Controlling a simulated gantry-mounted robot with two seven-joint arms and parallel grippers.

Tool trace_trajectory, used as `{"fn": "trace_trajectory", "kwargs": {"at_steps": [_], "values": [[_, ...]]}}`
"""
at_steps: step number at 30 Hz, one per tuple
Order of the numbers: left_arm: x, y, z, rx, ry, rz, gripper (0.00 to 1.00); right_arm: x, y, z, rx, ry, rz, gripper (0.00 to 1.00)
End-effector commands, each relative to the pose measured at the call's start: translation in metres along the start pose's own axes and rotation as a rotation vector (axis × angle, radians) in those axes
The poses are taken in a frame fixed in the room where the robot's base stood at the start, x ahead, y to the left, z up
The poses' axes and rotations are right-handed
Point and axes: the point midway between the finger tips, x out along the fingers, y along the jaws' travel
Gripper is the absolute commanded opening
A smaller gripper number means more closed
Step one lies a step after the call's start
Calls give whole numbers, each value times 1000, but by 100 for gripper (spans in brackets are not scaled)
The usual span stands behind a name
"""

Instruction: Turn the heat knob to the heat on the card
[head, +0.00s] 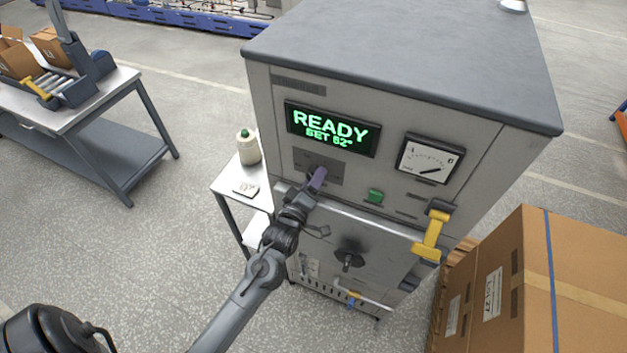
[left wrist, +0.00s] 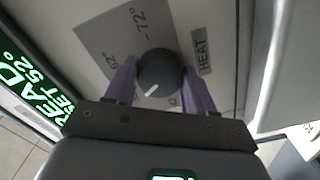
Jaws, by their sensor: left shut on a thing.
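The dark round heat knob (left wrist: 160,66) sits on a grey dial plate (left wrist: 100,36) on the machine's front. My left gripper (head: 318,178) is shut on the knob, one purple finger on each side, in the left wrist view. The knob's white pointer line points to the lower left there, away from the 72° mark; another mark is partly hidden by a finger. My right gripper is out of view.
Right of the knob are a green button (head: 375,196) and a dial gauge (head: 430,159). A yellow handle (head: 431,235) and a bar stick out below. A large carton (head: 540,290) stands at the right.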

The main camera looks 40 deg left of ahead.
Motion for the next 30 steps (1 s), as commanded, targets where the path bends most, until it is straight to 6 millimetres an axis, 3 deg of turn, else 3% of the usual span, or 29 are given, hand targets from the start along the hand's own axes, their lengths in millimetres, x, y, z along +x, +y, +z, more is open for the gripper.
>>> {"fn": "trace_trajectory", "kwargs": {"at_steps": [3, 4, 9, 20, 30], "values": [[0, 0, 0, 1, 0, 1, 24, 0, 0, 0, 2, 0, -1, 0], [0, 0, 0, 1, 0, 1, 56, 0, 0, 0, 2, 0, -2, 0], [0, 0, 0, 1, 0, 0, 79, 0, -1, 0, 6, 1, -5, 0], [-4, -1, 1, 2, -1, -1, 79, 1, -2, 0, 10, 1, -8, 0], [-52, -3, 2, 0, -1, -3, 79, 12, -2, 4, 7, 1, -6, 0]]}}
